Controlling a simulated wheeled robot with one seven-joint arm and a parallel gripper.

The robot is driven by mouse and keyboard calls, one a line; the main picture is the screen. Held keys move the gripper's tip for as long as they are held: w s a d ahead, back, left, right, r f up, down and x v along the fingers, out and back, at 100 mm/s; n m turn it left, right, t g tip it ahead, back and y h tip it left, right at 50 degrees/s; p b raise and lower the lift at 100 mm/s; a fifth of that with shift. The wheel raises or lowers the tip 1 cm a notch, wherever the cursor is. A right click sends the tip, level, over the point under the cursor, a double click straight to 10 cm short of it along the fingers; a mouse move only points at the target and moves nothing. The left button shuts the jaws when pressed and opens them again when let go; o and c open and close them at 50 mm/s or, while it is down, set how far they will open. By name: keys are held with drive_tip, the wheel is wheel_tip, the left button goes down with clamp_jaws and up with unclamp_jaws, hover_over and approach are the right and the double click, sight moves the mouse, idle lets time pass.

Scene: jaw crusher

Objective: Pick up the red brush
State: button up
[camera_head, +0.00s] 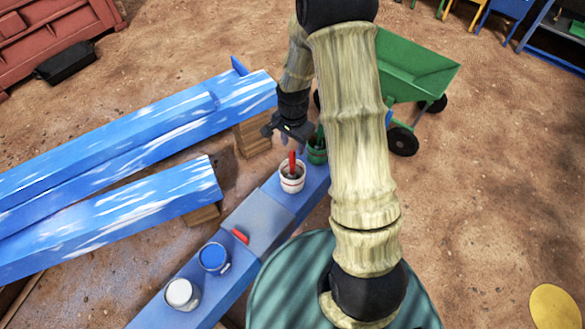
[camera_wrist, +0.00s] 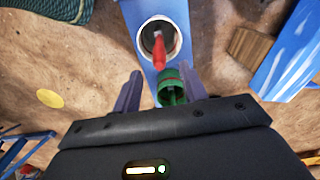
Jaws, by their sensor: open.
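The red brush (camera_head: 292,164) stands upright in a white cup (camera_head: 291,183) on the blue bench. In the wrist view the red brush (camera_wrist: 159,54) rises from the white-rimmed cup (camera_wrist: 147,27), ahead of and between my fingertips. My gripper (camera_head: 291,139) is open and empty, above and just behind the brush. In the wrist view both fingers of my gripper (camera_wrist: 160,74) show apart, with the green cup (camera_wrist: 171,86) seen between them. I see no contact with the brush. The brush's lower end is hidden in the cup.
The green cup (camera_head: 316,153) stands close behind the white cup. A blue can (camera_head: 214,259), a white can (camera_head: 182,294) and a small red item (camera_head: 240,236) are on the nearer bench. Blue beams (camera_head: 120,213) lie left. A green cart (camera_head: 415,70) stands behind my arm.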

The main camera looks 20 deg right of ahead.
sight(292, 151)
wheel_tip(292, 151, down, 4)
drive_tip(key=shift+s+a+f, duration=0.1)
drive_tip(key=shift+a+f, duration=0.05)
drive_tip(key=shift+f, duration=0.1)
idle(0.4)
clamp_jaws()
